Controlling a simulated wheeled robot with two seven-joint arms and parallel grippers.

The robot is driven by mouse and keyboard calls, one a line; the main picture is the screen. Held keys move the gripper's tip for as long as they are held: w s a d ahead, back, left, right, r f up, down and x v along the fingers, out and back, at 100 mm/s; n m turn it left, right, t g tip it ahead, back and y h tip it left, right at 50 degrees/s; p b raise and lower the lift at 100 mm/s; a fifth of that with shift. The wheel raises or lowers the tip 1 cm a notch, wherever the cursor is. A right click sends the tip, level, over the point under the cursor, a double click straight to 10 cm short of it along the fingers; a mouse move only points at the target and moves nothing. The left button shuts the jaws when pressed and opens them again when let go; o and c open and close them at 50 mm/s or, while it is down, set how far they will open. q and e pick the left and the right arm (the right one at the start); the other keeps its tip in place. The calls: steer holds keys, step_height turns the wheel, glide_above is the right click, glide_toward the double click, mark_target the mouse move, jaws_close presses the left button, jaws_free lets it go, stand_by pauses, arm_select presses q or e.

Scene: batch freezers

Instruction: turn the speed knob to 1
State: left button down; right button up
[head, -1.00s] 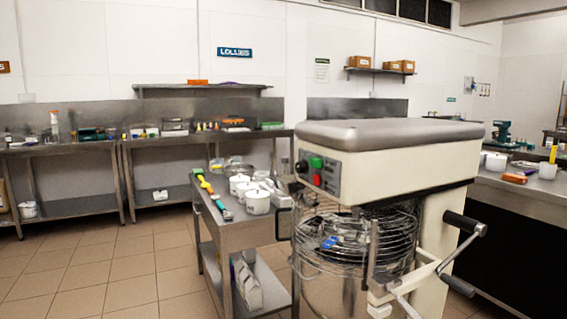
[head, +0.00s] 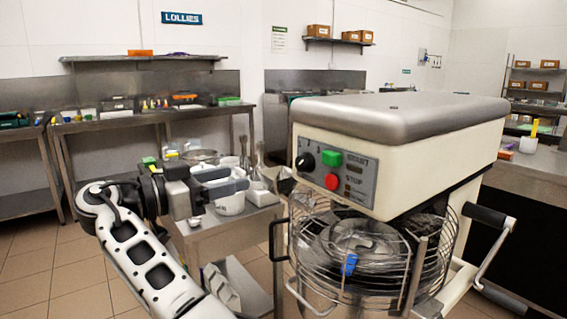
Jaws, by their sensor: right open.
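The mixer's control panel (head: 349,190) faces me at an angle under the grey top cover. The black speed knob (head: 305,162) sits at the panel's left end. White marks stand above it, too small to read, and I cannot tell which one it points to. My right gripper (head: 232,183) is open and empty, left of the panel and at about the knob's height. Its fingers point right toward the machine, with a gap between them and the knob. My left gripper is not in view.
A green button (head: 330,158) and a red button (head: 332,181) sit right of the knob. A wire guard (head: 375,270) surrounds the bowl below. A steel cart (head: 232,236) with white containers stands behind my gripper. A black-handled lever (head: 484,214) projects at right.

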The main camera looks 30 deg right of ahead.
mark_target(299, 163)
steer(key=d+p, duration=0.1)
steer(key=d, duration=0.3)
steer(key=d+p, duration=0.1)
steer(key=d, duration=0.4)
steer(key=d+p, duration=0.1)
steer(key=d, duration=0.4)
steer(key=shift+w+d+r+p, duration=0.1)
steer(key=shift+w+d+p, duration=0.05)
steer(key=shift+w+p, duration=0.2)
steer(key=shift+d, duration=0.6)
steer(key=c, duration=0.8)
